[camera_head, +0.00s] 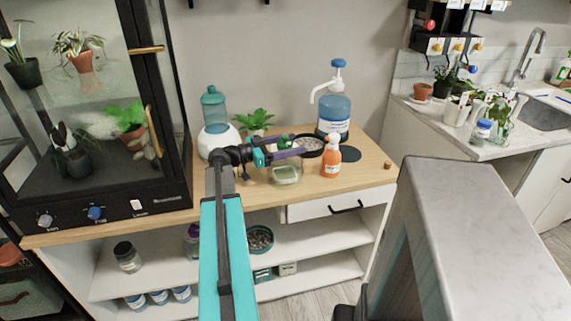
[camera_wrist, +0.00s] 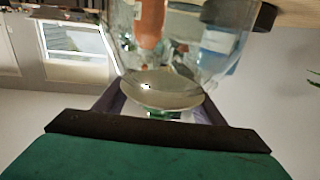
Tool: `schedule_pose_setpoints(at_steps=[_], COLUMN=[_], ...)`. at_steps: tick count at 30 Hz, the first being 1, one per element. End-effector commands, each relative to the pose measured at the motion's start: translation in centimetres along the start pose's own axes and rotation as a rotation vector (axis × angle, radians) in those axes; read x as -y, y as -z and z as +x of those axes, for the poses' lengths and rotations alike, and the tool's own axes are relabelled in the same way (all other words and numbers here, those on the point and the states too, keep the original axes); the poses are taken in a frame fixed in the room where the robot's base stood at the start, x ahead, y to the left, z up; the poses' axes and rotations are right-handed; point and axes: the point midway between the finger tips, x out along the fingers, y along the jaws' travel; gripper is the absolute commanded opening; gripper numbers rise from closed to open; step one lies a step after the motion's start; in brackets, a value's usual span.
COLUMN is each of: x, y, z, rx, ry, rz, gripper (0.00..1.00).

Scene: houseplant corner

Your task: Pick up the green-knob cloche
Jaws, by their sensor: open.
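The green-knob cloche (camera_head: 286,174) is a clear glass dome on the wooden counter, with something green under it. Its green knob (camera_head: 284,140) shows just behind my gripper (camera_head: 296,149) in the head view. In the wrist view the cloche (camera_wrist: 180,70) fills the upper middle and appears upside down. Its knob (camera_wrist: 164,114) is at the bottom of the glass, between the purple fingers of my gripper (camera_wrist: 165,108). The gripper is open, with its fingers on either side of the knob. Whether they touch it is not clear.
An orange pump bottle (camera_head: 331,160) stands close to the right of the cloche. A blue water dispenser (camera_head: 334,118), a small plant (camera_head: 254,121) and a teal-topped white container (camera_head: 214,112) stand behind. A black-framed glass cabinet (camera_head: 90,110) blocks the left.

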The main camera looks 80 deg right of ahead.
Motion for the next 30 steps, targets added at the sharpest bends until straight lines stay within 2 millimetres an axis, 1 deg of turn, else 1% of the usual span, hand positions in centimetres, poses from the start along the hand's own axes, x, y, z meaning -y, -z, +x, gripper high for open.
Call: schedule_pose_setpoints(at_steps=[1, 3, 6, 23, 24, 25, 29, 30], x=[0.0, 0.0, 0.0, 0.0, 0.0, 0.0, 0.0, 0.0], y=[0.1, 0.1, 0.0, 0.0, 0.0, 0.0, 0.0, 0.0], z=[0.7, 1.4, 1.9, 2.1, 2.1, 2.1, 2.1, 2.1], rx=[0.000, 0.000, 0.000, 0.000, 0.000, 0.000, 0.000, 0.000], ry=[-0.001, -0.001, -0.001, -0.001, -0.001, -0.001, -0.001, -0.001], rz=[0.000, -0.001, -0.001, -0.001, 0.000, 0.000, 0.000, -0.001], gripper=[0.63, 0.63, 0.63, 0.63, 0.62, 0.57, 0.35, 0.28])
